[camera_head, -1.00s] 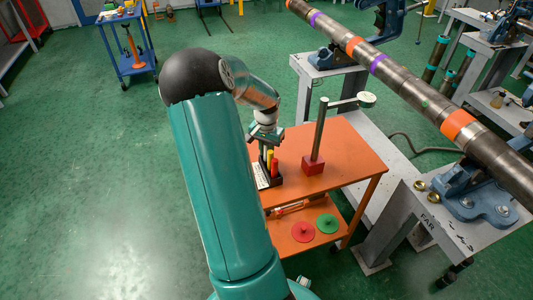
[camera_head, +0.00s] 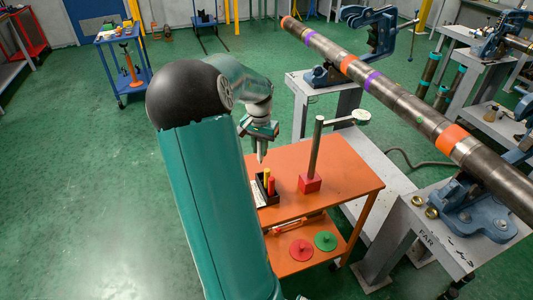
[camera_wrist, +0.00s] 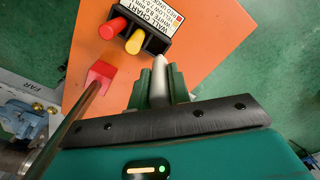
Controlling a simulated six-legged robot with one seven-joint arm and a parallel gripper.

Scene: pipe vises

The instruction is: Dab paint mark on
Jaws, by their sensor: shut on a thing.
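My gripper (camera_wrist: 160,88) is shut on a pale grey paint marker (camera_wrist: 158,82) with a pointed tip. In the head view my gripper (camera_head: 260,138) holds this marker (camera_head: 261,153), tip down, above the orange cart. A black holder (camera_wrist: 150,40) on the cart keeps a red marker (camera_wrist: 113,28) and a yellow marker (camera_wrist: 134,42). A long steel pipe (camera_head: 400,101) with orange bands, purple bands and a small green spot (camera_head: 420,119) lies across blue vises, to the right of my gripper and apart from it.
The orange cart (camera_head: 340,175) carries a red block (camera_head: 310,183) with an upright post and a side arm ending in a pale disc (camera_head: 361,117). Red and green discs lie on its lower shelf. Grey stands (camera_head: 410,230) hold the vises (camera_head: 478,207). Green floor is clear at left.

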